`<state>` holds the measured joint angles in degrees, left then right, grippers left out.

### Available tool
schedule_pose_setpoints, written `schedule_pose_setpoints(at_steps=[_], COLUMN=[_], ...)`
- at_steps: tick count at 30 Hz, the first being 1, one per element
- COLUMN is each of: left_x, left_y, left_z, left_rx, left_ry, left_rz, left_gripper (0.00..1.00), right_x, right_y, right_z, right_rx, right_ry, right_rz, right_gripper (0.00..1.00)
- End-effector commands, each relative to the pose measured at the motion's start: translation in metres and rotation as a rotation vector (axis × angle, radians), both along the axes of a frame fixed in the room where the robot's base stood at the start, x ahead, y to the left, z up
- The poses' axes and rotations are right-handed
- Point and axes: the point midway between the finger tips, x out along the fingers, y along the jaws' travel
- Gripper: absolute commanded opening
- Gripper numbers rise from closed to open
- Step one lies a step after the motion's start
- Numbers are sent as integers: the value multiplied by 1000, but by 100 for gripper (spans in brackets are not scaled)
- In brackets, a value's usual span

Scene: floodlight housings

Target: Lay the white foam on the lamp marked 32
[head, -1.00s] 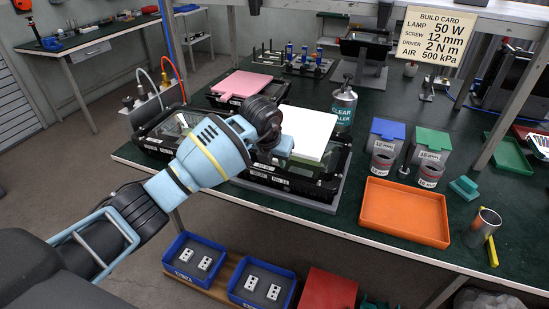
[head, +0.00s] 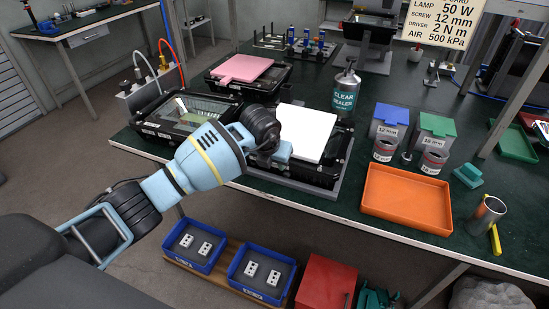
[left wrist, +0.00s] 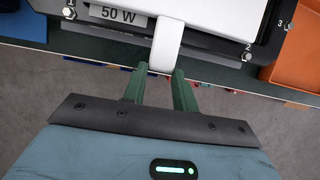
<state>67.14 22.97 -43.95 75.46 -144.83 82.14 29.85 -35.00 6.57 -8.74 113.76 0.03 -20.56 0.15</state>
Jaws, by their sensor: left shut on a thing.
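The white foam (head: 306,132) is a flat pad with a tab at its near edge. It lies over the front right lamp (head: 335,165), a black housing on a grey stand. My left gripper (left wrist: 160,72) is shut on the foam's tab, and the foam also shows in the left wrist view (left wrist: 225,14). A "50 W" label (left wrist: 118,15) shows on the lamp's near edge there. I cannot tell whether the foam touches the lamp. No mark 32 is readable. In the head view my left wrist hides the lamp's left part. My right gripper is not in view.
An open glass-fronted lamp (head: 190,113) stands to the left. A lamp with a pink pad (head: 243,68) is behind. A sealer bottle (head: 345,92) stands close behind the foam. An orange tray (head: 407,197) is at the right. Blue bins (head: 262,277) sit below the bench.

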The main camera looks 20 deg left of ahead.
Motion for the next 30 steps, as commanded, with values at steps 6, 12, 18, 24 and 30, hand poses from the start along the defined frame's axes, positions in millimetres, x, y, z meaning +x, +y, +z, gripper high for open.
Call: schedule_pose_setpoints(at_steps=[6, 12, 18, 24, 30], left_x=[0, 0, 0, 0, -7], left_y=[0, 0, 0, 0, 1], left_z=[-1, -1, -1, 0, 21], left_rx=[0, 0, 0, 0, 1], left_ry=[-1, -1, -1, -1, -6], left_rz=[0, 0, 0, 0, 0], left_gripper=[6, 39, 54, 54, 54], right_x=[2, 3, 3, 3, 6], right_y=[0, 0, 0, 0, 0], right_z=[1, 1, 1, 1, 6], right_rx=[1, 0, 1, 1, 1], right_ry=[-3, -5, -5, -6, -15], right_rz=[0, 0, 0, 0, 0], right_gripper=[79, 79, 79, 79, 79])
